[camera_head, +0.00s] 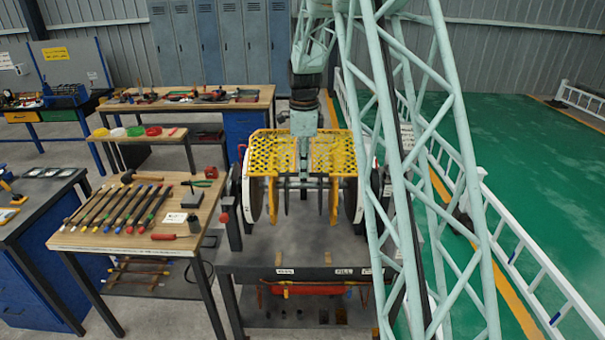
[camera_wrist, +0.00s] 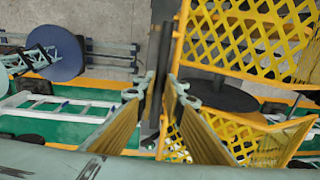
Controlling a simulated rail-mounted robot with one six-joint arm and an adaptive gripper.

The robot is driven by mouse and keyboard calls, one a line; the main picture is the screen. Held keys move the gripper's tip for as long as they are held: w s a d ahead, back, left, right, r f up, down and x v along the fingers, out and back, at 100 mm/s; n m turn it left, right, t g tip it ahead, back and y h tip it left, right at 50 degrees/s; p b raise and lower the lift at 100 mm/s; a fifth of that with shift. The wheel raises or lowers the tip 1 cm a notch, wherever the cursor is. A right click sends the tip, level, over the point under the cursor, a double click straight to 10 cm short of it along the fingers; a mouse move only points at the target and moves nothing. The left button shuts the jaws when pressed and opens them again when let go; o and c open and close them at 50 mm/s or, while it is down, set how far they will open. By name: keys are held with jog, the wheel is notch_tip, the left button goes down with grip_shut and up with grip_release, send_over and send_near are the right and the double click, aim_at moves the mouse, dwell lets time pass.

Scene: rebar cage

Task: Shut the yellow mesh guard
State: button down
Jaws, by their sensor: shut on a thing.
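The yellow mesh guard (camera_head: 272,153) sits over the machine on the grey bench in the head view, with yellow mesh on both sides of my arm. My gripper is hidden or hard to make out there, below the arm's end. In the wrist view the mesh guard (camera_wrist: 250,40) fills the upper right, and more yellow mesh shows lower right. My gripper (camera_wrist: 160,95) is shut at the guard's left edge, with a dark upright bar and a yellow edge strip between its fingertips. Exactly which part it grips is hard to tell.
White round discs (camera_head: 253,196) flank the machine. A wooden table with rods and tools (camera_head: 130,210) stands to the left. A white railing (camera_head: 500,235) runs along the green floor at right.

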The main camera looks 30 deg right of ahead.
jog(key=shift+w+d+r, duration=0.1)
jog(key=shift+w, duration=0.05)
jog(key=c, duration=2.7)
grip_release()
jog(key=shift+w, duration=0.1)
jog(key=shift+r, duration=0.2)
jog(key=r, duration=0.7)
jog(key=s+r, duration=0.1)
jog(key=r, duration=0.3)
jog(key=shift+a+r, duration=0.2)
jog(key=shift+a, duration=0.1)
